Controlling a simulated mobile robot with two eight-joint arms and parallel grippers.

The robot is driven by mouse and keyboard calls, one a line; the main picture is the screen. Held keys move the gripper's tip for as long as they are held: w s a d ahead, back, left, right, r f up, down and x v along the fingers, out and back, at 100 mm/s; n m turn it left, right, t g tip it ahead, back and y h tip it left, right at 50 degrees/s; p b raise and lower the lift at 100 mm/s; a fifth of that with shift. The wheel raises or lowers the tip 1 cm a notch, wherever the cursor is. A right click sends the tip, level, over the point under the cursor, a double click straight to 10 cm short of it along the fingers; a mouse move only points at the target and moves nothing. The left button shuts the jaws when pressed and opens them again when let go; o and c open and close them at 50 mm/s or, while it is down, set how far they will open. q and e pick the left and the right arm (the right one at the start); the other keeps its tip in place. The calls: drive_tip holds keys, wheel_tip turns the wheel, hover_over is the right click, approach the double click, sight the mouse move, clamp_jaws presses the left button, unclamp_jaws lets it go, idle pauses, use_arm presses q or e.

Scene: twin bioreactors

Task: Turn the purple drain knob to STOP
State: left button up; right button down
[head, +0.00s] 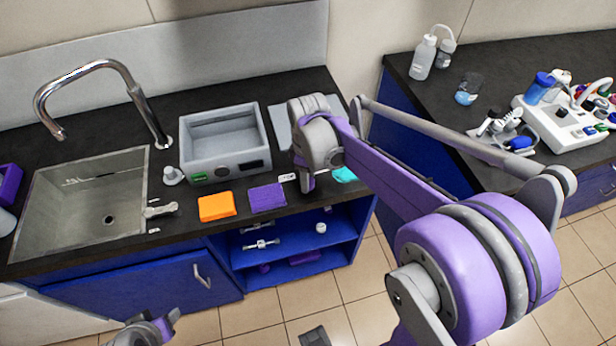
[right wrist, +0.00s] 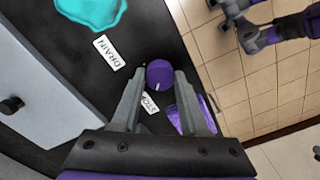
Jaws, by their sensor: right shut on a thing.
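The purple drain knob (right wrist: 160,74) shows in the right wrist view between the fingertips of my right gripper (right wrist: 160,80), which is shut on it. A small pale mark on the knob lies on its lower side, toward the STOP label (right wrist: 150,103). The DRAIN label (right wrist: 110,53) is up and left of the knob. In the head view my right gripper (head: 307,182) is at the counter's front edge and hides the knob. My left gripper (head: 152,330) is partly visible at the bottom, away from the counter; its jaw opening is unclear.
A teal cloth (head: 345,174) and a purple cloth (head: 268,198) lie on either side of my right gripper. An orange cloth (head: 217,207), a grey bath (head: 222,141) and a sink (head: 84,205) are farther left. Open blue shelves (head: 262,268) are below.

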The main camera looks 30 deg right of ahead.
idle(0.5)
drive_tip(key=shift+c, duration=2.1)
unclamp_jaws()
wheel_tip(320, 180, up, 11)
drive_tip(key=shift+p, duration=0.4)
drive_tip(key=s+a+f+m+t+p, duration=0.1)
drive_tip(key=s+a+f+m+t, duration=0.1)
drive_tip(key=s, duration=0.5)
drive_tip(key=s+a+f+m+t, duration=0.3)
drive_tip(key=s+f+m, duration=0.3)
drive_tip(key=s, duration=0.2)
drive_tip(key=shift+a+p, duration=0.4)
drive_tip(key=shift+a, duration=0.5)
